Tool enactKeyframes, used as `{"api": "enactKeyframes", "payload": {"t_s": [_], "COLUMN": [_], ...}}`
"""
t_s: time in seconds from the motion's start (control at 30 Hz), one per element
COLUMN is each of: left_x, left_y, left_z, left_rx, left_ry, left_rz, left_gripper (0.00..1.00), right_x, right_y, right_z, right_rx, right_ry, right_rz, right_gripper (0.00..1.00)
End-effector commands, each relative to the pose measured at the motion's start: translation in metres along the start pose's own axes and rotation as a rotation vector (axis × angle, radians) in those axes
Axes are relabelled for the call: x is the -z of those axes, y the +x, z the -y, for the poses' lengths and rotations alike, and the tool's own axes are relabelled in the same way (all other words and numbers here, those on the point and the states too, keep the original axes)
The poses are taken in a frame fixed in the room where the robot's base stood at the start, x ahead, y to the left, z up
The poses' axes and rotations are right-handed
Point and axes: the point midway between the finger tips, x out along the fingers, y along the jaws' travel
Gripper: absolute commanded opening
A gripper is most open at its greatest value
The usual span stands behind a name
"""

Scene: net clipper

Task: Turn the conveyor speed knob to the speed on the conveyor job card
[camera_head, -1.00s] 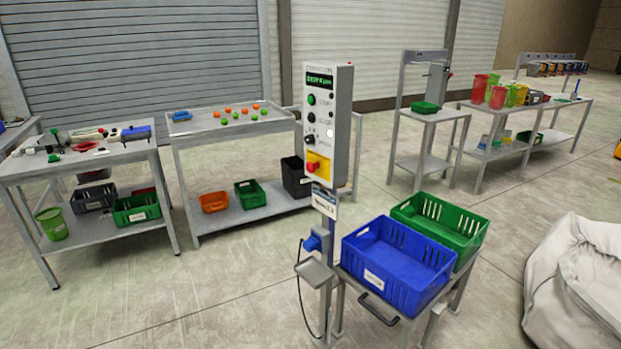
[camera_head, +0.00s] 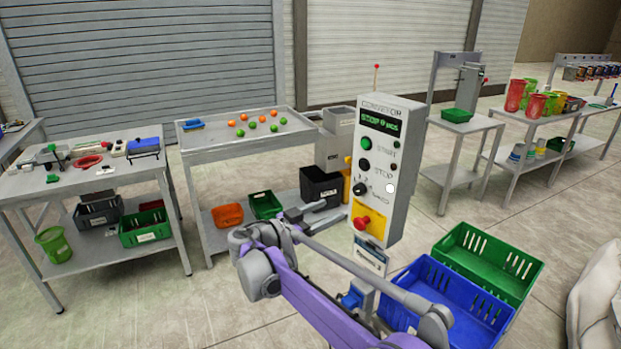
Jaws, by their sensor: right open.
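The conveyor control box (camera_head: 402,170) stands on a post, its front panel facing me. The black speed knob (camera_head: 360,188) is below the green start button (camera_head: 366,143) and the black stop button (camera_head: 364,163). The display (camera_head: 385,123) seems to read STOP, with a figure too small to be sure of. The job card (camera_head: 370,257) hangs below the box, its print too small to read and partly behind my arm. My right gripper (camera_head: 326,207) is open, left of the panel and apart from the knob. My left gripper is not in view.
A red stop button on a yellow plate (camera_head: 369,224) sits under the knob. A blue crate (camera_head: 455,305) and a green crate (camera_head: 490,262) stand at the right of the post. Tables with parts (camera_head: 235,130) stand behind. The floor at front left is clear.

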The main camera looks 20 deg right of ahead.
Motion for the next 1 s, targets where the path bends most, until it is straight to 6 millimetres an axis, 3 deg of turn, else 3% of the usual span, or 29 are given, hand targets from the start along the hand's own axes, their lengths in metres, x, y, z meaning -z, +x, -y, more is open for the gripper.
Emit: {"api": "enactKeyframes", "payload": {"t_s": [0.23, 0.7, 1.0], "left_x": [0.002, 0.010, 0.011], "left_y": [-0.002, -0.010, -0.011], "left_z": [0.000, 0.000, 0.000], "left_rx": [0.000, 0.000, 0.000], "left_ry": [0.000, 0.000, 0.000], "left_rz": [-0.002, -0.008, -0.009], "left_gripper": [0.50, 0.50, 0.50], "right_x": [0.007, 0.010, 0.010], "right_y": [0.013, 0.094, 0.107], "right_z": [0.008, 0.008, 0.008], "right_rx": [-0.002, -0.002, 0.001], "right_ry": [0.043, 0.041, 0.040], "right_rz": [-0.042, -0.039, -0.038], "right_gripper": [0.70, 0.70, 0.70]}}
